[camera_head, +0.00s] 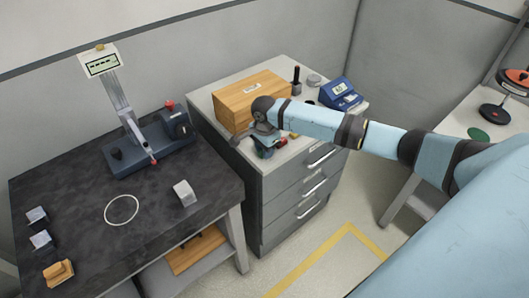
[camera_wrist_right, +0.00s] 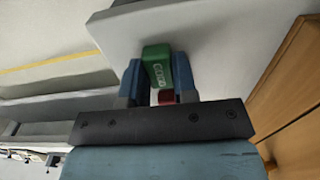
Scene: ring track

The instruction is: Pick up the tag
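My right gripper (camera_head: 267,146) is low over the front left part of the grey drawer cabinet's top, pointing down. In the right wrist view, a small green tag (camera_wrist_right: 157,66) with pale lettering lies between the two blue fingers of this gripper (camera_wrist_right: 159,78). The fingers stand close on both sides of it; whether they press on it is not clear. A red piece (camera_wrist_right: 166,97) shows in the gap below the green tag. In the head view the arm and gripper hide the green tag. My left gripper is not in view.
A wooden box (camera_head: 250,100) stands right behind the gripper on the cabinet (camera_head: 213,92). A blue meter (camera_head: 340,94) is at the back right. A dark table (camera_head: 75,190) on the left holds a test stand (camera_head: 150,145), a white ring (camera_head: 122,210) and small blocks.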

